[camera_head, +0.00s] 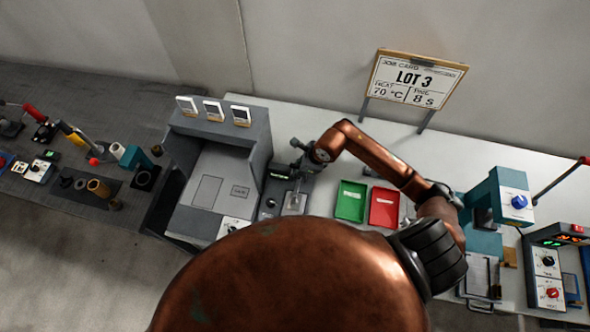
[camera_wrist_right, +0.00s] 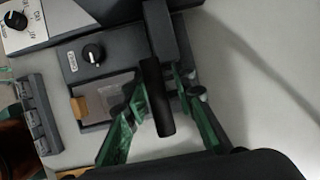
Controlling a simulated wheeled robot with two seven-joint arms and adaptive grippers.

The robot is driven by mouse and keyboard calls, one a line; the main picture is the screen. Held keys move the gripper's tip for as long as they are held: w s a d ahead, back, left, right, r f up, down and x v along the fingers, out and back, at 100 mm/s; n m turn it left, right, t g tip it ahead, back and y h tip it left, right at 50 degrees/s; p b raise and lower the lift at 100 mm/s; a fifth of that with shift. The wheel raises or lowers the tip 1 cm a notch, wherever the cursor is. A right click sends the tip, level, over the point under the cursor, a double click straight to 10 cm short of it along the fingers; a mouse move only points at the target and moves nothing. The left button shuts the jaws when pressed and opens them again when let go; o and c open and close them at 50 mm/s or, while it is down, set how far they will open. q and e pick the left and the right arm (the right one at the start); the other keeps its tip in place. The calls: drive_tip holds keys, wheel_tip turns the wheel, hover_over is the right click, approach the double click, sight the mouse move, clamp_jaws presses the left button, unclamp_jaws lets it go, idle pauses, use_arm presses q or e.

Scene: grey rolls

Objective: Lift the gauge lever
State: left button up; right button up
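The gauge (camera_head: 270,203) is a dark grey box on the white bench, beside the large grey machine; it also shows in the wrist view with a black knob (camera_wrist_right: 93,53). Its black lever (camera_wrist_right: 158,100) sticks up toward the wrist camera. My right gripper (camera_head: 297,165) is at the gauge's back end. In the wrist view, its green fingers (camera_wrist_right: 160,88) stand on either side of the lever, with a narrow gap showing on the right. The fingers look open around it; contact on the left side is unclear. My left gripper is not in view.
A green tray (camera_head: 350,217) and a red tray (camera_head: 384,222) lie right of the gauge. The grey machine (camera_head: 258,135) stands close on its left. A teal press (camera_head: 480,195) is further right.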

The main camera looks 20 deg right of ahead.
drive_tip(key=shift+x, duration=1.05)
clamp_jaws()
